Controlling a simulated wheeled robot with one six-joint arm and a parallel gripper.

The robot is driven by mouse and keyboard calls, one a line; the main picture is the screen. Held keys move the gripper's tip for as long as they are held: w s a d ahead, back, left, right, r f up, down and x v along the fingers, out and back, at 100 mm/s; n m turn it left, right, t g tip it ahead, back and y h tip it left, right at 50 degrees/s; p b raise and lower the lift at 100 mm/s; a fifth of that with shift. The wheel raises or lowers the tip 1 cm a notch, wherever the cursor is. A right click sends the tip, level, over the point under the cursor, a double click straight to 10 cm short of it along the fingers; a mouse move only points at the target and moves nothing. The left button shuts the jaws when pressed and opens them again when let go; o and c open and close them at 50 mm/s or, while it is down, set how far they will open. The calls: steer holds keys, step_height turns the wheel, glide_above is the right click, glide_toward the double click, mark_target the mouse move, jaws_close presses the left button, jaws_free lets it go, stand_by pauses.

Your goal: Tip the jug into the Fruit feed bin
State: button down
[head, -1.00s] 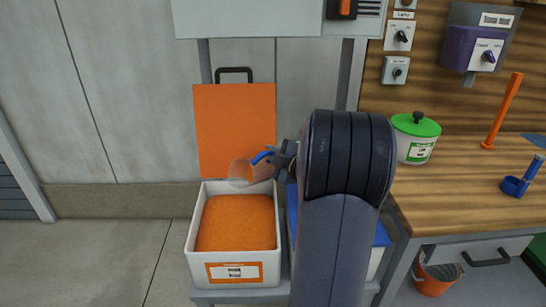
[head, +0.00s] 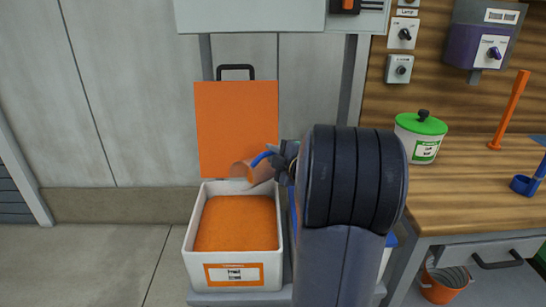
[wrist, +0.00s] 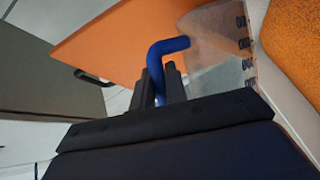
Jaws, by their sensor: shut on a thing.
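The clear jug (head: 250,169) with a blue handle is held in the air, strongly tilted, above the back edge of the open white bin (head: 232,274). The bin has an orange label, small in the picture, and orange material (head: 236,224) inside. My gripper (head: 284,161) is shut on the handle, on the jug's right side. In the wrist view the fingers (wrist: 160,84) close around the blue handle (wrist: 167,48), and the jug's clear wall (wrist: 214,52) with dark marks shows beside it. I cannot tell whether the jug holds liquid.
The bin's orange lid (head: 237,128) stands open behind it. A blue-edged bin is mostly hidden behind my arm. On the right, a wooden bench (head: 462,193) carries a green-lidded pot (head: 420,136) and a blue scoop (head: 522,186). An orange bucket (head: 443,283) stands below.

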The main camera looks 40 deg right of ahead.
mark_target(253, 167)
steer(key=shift+s+a+f+n+t+b, duration=0.25)
steer(key=shift+a+n+b, duration=0.3)
steer(key=shift+b, duration=1.15)
steer(key=shift+s+a+f+n+t+b, duration=0.15)
steer(key=shift+a+n+b, duration=0.35)
steer(key=shift+b, duration=1.15)
steer(key=shift+s+a+f+n+t+b, duration=0.15)
steer(key=shift+a+f+n+t+b, duration=0.25)
steer(key=shift+b, duration=1.3)
steer(key=shift+a+r+n, duration=0.1)
steer(key=shift+r+n, duration=0.1)
steer(key=shift+n, duration=0.05)
steer(key=shift+s+a+r+n+b, duration=0.15)
steer(key=shift+a+n+b, duration=0.15)
steer(key=shift+b, duration=0.45)
steer(key=shift+s+a+r+n+b, duration=0.1)
steer(key=shift+a+n+b, duration=0.2)
steer(key=shift+b, duration=0.45)
steer(key=shift+s+a+r+n+t+b, duration=0.2)
steer(key=shift+a+n+t+b, duration=0.3)
steer(key=shift+b, duration=0.6)
steer(key=shift+s+a+r+n+b, duration=0.15)
steer(key=shift+a+n+b, duration=0.2)
steer(key=shift+b, duration=0.25)
steer(key=shift+s+a+r+n+b, duration=0.1)
steer(key=shift+a+n+b, duration=0.2)
steer(key=shift+b, duration=0.25)
steer(key=shift+s+a+n+t+y+b, duration=0.3)
steer(key=shift+a+n+b, duration=0.5)
steer(key=shift+b, duration=0.9)
